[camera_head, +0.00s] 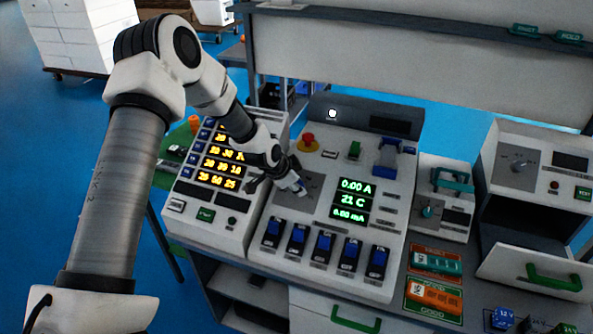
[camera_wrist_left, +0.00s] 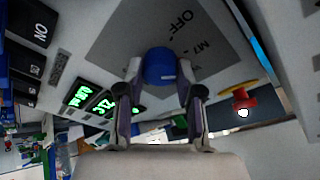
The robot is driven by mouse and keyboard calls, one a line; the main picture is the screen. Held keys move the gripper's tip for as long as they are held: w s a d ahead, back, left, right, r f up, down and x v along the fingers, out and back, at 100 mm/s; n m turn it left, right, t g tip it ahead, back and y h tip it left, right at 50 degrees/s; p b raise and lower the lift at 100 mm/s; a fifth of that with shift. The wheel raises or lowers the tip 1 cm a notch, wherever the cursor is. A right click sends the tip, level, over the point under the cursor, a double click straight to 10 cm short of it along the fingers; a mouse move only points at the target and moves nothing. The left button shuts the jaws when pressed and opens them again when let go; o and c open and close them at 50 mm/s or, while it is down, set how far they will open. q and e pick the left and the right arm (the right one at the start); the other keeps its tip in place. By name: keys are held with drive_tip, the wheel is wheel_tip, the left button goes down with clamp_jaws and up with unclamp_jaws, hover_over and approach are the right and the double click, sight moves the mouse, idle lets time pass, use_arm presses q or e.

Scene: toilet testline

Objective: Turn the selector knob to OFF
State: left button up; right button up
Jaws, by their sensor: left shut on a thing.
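The selector knob is a round blue knob (camera_wrist_left: 159,66) on a dark grey plate (camera_wrist_left: 118,42) of the central test panel. My left gripper (camera_wrist_left: 158,85) is shut on it, one finger on each side. The knob's pointer mark cannot be made out. In the head view my left gripper (camera_head: 295,186) reaches down onto the plate (camera_head: 316,184), mostly covering the knob. My right gripper is not in view.
Close by are a red mushroom button (camera_head: 308,141), green displays (camera_head: 351,200) and a row of blue rocker switches (camera_head: 322,245). A unit with yellow displays (camera_head: 222,165) stands to the left. Orange and green blocks (camera_head: 435,297) lie at the right front.

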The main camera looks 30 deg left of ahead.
use_arm(q)
drive_tip(key=shift+s+d+r+n+p, duration=0.1)
drive_tip(key=shift+s+n+p, duration=0.1)
drive_tip(key=shift+n+p, duration=1.15)
drive_tip(key=shift+n, duration=0.15)
drive_tip(key=shift+f+n+y, duration=0.25)
drive_tip(key=shift+n+y, duration=0.15)
drive_tip(key=shift+n, duration=0.5)
drive_tip(key=n+y, duration=0.1)
drive_tip(key=n, duration=0.2)
drive_tip(key=shift+f+n+t+p, duration=0.1)
drive_tip(key=shift+n+t+p, duration=0.2)
drive_tip(key=shift+n+p, duration=0.1)
drive_tip(key=shift+d+n+y, duration=0.1)
drive_tip(key=shift+n+y, duration=0.4)
drive_tip(key=shift+n, duration=1.9)
clamp_jaws()
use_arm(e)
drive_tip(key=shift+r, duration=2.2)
use_arm(q)
unclamp_jaws()
drive_tip(key=o, duration=1.2)
drive_tip(key=shift+c, duration=0.2)
drive_tip(key=shift+w, duration=0.15)
